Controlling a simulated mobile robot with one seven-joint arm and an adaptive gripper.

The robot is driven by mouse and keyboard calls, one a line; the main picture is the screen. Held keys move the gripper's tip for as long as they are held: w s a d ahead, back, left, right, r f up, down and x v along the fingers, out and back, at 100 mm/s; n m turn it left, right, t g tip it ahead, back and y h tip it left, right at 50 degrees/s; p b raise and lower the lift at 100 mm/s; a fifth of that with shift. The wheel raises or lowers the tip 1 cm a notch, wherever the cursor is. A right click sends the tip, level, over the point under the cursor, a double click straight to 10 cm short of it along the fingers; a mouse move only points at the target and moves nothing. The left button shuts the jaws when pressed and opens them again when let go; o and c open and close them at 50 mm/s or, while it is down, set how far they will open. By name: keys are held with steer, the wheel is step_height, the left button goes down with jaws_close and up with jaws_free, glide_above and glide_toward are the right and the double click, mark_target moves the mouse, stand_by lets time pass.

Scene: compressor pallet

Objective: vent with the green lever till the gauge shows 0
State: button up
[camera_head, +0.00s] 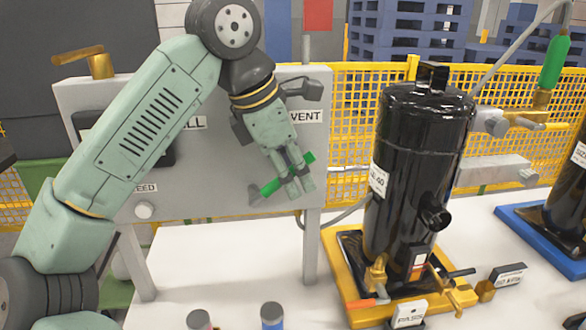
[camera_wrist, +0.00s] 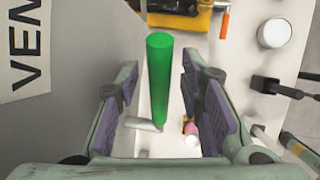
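A green lever (camera_head: 270,187) sticks out from the grey panel (camera_head: 220,195) below the VENT label (camera_head: 307,116). My gripper (camera_head: 297,188) is at this lever, its fingers pointing down across it. In the wrist view the green lever (camera_wrist: 159,75) stands between my two purple-padded fingers, with a gap showing on each side. My gripper (camera_wrist: 160,98) is open around it and does not seem to touch it. No gauge reading can be made out; my arm hides part of the panel.
A black tank (camera_head: 420,170) stands on a yellow tray (camera_head: 345,250) to the right. Another green handle (camera_head: 554,62) is at the upper right. A brass lever (camera_head: 80,55) tops the panel. Small cans (camera_head: 272,316) stand in front.

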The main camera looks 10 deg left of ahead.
steer(key=shift+c, duration=0.5)
jaws_close()
stand_by(0.4)
